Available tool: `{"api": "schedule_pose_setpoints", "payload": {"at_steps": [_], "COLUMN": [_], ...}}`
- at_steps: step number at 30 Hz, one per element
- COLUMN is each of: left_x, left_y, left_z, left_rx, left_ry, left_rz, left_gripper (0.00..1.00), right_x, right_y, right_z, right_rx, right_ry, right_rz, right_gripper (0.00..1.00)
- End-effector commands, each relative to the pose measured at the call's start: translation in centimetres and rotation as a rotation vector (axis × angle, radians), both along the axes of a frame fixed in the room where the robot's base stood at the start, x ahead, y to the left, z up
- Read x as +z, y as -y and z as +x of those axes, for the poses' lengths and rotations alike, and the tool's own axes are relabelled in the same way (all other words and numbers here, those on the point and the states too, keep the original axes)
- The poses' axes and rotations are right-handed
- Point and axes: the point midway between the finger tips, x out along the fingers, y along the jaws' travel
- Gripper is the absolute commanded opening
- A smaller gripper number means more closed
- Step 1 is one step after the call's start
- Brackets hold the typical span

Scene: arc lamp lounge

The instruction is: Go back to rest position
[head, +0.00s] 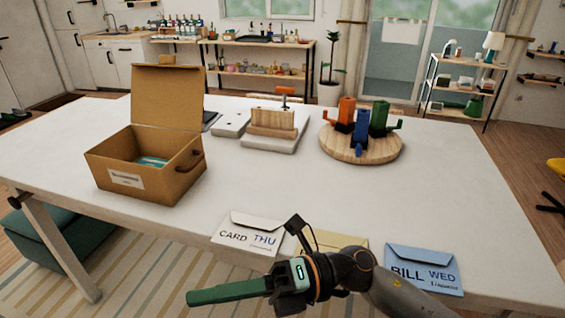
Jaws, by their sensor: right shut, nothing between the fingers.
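My right gripper (194,298) is at the bottom of the head view, in front of the table's near edge. Its green fingers are shut with nothing between them and point left. My right arm comes in from the lower right and crosses in front of a cream envelope (335,242), hiding much of it. A white envelope (245,236) marked "CARD THU" lies left of it, and a blue envelope (425,268) marked "BILL WED" lies right of it. My left gripper is not in view.
On the white table (275,185) stand an open cardboard box (145,180) with something teal inside, a wooden holder (272,122) on a pale slab, and a round wooden board (350,150) bearing orange, blue and green holders. A teal ottoman (50,245) stands lower left.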

Motion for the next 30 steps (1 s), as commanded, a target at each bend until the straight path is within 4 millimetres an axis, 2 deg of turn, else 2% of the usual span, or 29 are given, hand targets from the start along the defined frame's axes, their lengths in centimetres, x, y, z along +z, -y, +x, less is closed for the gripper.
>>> {"api": "schedule_pose_setpoints", "payload": {"at_steps": [2, 4, 8, 11, 14, 15, 17, 18, 20, 21, 24, 27, 30], "left_x": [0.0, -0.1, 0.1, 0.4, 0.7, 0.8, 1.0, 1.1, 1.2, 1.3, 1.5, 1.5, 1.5], "left_y": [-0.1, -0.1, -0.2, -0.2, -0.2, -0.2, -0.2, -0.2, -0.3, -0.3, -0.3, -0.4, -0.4], "left_z": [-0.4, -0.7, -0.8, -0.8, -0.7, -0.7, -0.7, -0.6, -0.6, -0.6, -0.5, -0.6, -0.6], "left_rx": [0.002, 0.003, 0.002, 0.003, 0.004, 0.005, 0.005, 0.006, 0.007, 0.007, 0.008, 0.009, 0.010], "left_ry": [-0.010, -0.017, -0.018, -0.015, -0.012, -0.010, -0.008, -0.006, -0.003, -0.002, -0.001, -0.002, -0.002], "left_rz": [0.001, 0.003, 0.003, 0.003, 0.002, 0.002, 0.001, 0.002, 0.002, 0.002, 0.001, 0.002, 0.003], "left_gripper": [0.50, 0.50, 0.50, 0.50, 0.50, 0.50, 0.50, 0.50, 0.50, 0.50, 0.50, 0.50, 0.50], "right_x": [1.1, 1.4, -0.4, -3.9, -9.0, -11.4, -15.3, -18.0, -21.8, -24.2, -29.3, -32.9, -35.0], "right_y": [0.4, 1.3, 4.3, 7.4, 11.0, 12.6, 14.9, 16.4, 18.5, 19.8, 22.4, 24.2, 25.3], "right_z": [1.8, 4.0, 8.2, 10.9, 12.4, 12.5, 12.1, 11.4, 9.9, 8.6, 4.8, 1.0, -1.7], "right_rx": [-0.108, -0.212, -0.417, -0.584, -0.757, -0.827, -0.934, -1.003, -1.103, -1.166, -1.304, -1.409, -1.477], "right_ry": [-0.193, -0.362, -0.684, -0.942, -1.202, -1.307, -1.466, -1.569, -1.715, -1.807, -2.009, -2.163, -2.262], "right_rz": [0.119, 0.212, 0.356, 0.440, 0.504, 0.524, 0.548, 0.559, 0.571, 0.575, 0.576, 0.568, 0.560], "right_gripper": [0.00, 0.00, 0.00, 0.00, 0.00, 0.00, 0.00, 0.00, 0.00, 0.00, 0.00, 0.00, 0.00]}}
